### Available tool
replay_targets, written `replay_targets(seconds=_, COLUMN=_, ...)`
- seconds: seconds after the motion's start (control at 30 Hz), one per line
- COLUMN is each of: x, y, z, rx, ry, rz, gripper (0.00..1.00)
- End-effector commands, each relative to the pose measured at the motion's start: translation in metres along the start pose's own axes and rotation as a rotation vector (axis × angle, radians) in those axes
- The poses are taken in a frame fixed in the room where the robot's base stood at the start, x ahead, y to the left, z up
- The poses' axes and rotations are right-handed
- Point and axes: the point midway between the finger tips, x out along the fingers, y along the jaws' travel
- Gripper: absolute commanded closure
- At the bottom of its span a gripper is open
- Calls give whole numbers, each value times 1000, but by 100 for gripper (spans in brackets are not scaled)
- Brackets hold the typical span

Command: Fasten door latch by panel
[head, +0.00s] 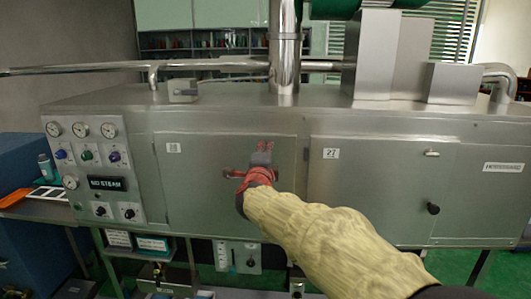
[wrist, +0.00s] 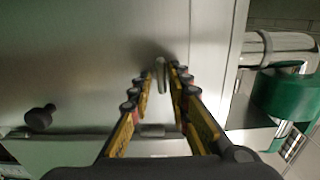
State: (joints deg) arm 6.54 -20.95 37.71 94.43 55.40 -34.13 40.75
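The gauge panel (head: 95,165) is on the machine's left end. The left door (head: 190,200), with a small white number label, is beside it and looks flush with the front. My gripper (head: 261,150) is in front of this door's upper right part and hides any latch there. In the wrist view my gripper (wrist: 161,70) has its two fingers apart, one on each side of a small metal latch handle (wrist: 160,78). I cannot tell whether they touch it. A small metal piece (wrist: 152,130) shows further down between the fingers. A black knob (wrist: 40,117) is to the left.
The right door (head: 370,190) has its own metal latch (head: 431,153) and black knob (head: 433,208). Pipes (head: 284,60) and metal boxes (head: 375,60) stand on the machine top. A blue cabinet (head: 25,160) is at the far left. A green part (wrist: 285,98) shows in the wrist view.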

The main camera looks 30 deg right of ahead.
Motion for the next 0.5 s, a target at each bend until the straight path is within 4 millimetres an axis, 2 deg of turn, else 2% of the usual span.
replay_targets(seconds=0.1, x=0, y=-1, z=0, rx=0, ry=0, rz=-1, gripper=73)
replay_targets(seconds=0.37, x=0, y=-1, z=0, rx=0, ry=0, rz=-2, gripper=73)
replay_targets(seconds=0.5, x=-7, y=-2, z=0, rx=0, ry=-1, rz=-3, gripper=73)
